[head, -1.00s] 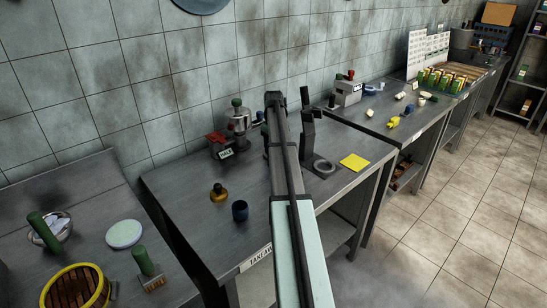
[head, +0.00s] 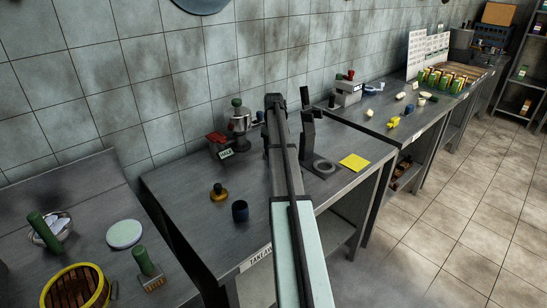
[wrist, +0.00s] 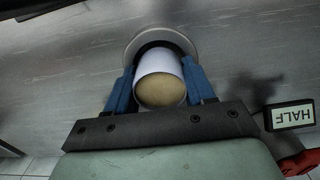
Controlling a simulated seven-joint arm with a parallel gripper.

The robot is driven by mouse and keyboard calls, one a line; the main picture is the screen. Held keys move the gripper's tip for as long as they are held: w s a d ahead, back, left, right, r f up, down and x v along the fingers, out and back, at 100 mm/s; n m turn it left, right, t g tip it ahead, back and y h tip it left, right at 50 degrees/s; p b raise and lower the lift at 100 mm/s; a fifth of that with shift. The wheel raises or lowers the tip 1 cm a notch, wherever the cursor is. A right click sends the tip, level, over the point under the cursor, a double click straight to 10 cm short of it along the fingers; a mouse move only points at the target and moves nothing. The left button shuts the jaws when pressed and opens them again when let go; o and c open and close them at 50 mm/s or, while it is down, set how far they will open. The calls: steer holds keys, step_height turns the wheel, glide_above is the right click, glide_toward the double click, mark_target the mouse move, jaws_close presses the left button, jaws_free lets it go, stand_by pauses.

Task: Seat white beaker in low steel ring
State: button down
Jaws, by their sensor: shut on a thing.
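In the wrist view my gripper (wrist: 160,78) is shut on the white beaker (wrist: 159,64), with one blue finger on each side. The beaker's tan round end faces the camera. Its far end overlaps the opening of a pale steel ring (wrist: 132,46) with a dark inside. I cannot tell whether the beaker is inside the ring or just above it. In the head view my arm hides the gripper and the beaker.
A sign reading HALF (wrist: 292,115) stands right of the gripper, with a red object (wrist: 300,163) below it. In the head view a dark blue cup (head: 240,211), a brass-based stamp (head: 219,193) and a yellow square (head: 354,162) are on the table.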

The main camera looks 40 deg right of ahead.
steer(key=c, duration=0.5)
jaws_free()
steer(key=shift+f, duration=0.1)
steer(key=shift+c, duration=0.2)
steer(key=shift+o, duration=1.1)
steer(key=shift+a, duration=0.1)
steer(key=shift+a, duration=0.15)
step_height(320, 180, up, 14)
steer(key=shift+d, duration=0.3)
